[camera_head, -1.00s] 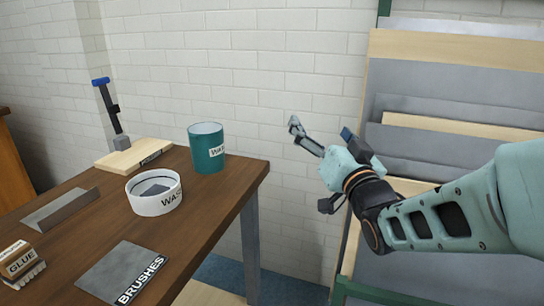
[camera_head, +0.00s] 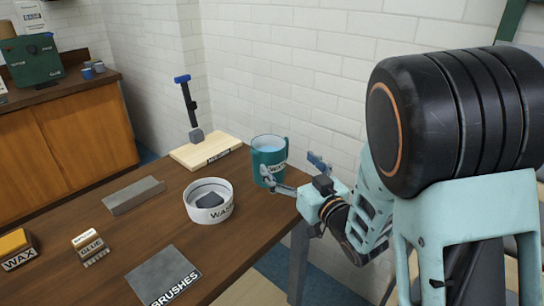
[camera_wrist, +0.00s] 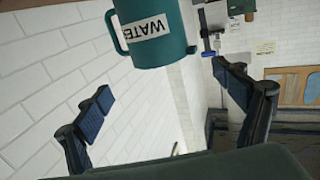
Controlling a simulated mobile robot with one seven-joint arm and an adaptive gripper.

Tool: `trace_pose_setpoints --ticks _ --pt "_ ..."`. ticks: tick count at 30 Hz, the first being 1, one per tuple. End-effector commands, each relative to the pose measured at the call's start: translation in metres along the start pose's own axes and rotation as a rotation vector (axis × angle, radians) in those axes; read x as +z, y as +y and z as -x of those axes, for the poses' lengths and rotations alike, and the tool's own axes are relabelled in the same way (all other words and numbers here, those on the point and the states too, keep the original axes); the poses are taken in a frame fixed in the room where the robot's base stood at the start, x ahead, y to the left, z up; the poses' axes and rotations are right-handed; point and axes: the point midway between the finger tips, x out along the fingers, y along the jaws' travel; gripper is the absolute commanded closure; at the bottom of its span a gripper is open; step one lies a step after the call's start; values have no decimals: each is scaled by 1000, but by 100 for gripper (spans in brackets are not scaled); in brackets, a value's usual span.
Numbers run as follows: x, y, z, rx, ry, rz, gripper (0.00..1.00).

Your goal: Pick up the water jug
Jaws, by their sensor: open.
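The water jug is a teal cylinder (camera_head: 262,160) with a handle and a white label, upright at the far right edge of the brown table (camera_head: 205,250). In the wrist view the jug (camera_wrist: 165,52) is at the top centre, handle to the left and label reading WATER. My gripper (camera_head: 292,170) is open, at the jug's right in the head view, one finger overlapping its lower front. In the wrist view the jug lies beyond the two spread fingers (camera_wrist: 162,92), with nothing held between them. Whether a finger touches the jug cannot be told.
A white round bowl (camera_head: 222,212) stands left of the jug. Behind is a wooden board (camera_head: 185,153) with a blue-topped upright tool (camera_head: 190,105). A grey BRUSHES plate (camera_head: 160,272), GLUE block (camera_head: 88,243), WAX block (camera_head: 18,250) and grey bar (camera_head: 133,194) lie on the table. A white brick wall is behind.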

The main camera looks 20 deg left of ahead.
Motion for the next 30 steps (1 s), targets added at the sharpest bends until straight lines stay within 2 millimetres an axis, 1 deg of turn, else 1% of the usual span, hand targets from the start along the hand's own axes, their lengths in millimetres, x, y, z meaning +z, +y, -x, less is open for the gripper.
trace_pose_setpoints --ticks 6,9,14,22,26,30 --pt "1 -1 -35 -2 -1 2 11" --pt "1 -1 -46 -2 -1 2 11" --pt "1 -1 -56 -2 -1 0 11" --pt "1 -1 -93 -1 -2 2 11" --pt "1 -1 -102 -1 0 0 11" --pt "1 0 -103 0 -1 -1 11"
